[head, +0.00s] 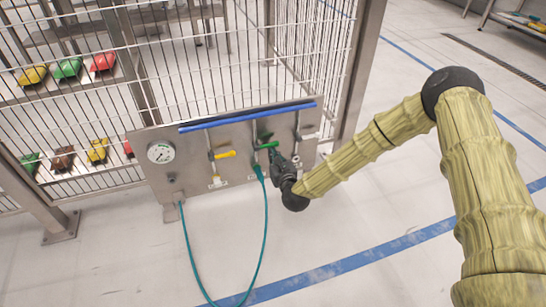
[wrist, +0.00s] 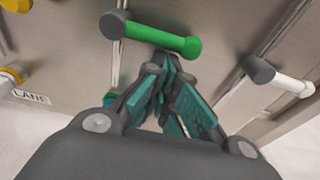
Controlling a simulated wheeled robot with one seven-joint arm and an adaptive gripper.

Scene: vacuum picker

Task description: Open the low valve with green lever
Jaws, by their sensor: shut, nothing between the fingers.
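The green lever (head: 268,146) is on the steel panel (head: 160,185), right of the yellow lever. In the wrist view the green lever (wrist: 162,38) lies across the pipe, from a dark hub at left to a rounded green tip at right. My gripper (head: 278,158) is at the panel just below the lever and covers part of this valve. In the wrist view my gripper's teal-padded fingers (wrist: 168,65) are shut and empty, tips just under the lever's middle-right. I cannot tell whether they touch it.
A yellow lever (head: 225,154) is left of the green one and a white lever (wrist: 292,84) is right of it. A teal hose (head: 266,215) hangs below the green valve. A blue rail (head: 247,116) runs above, with a gauge (head: 161,152) at left. Wire fencing (head: 190,60) stands behind.

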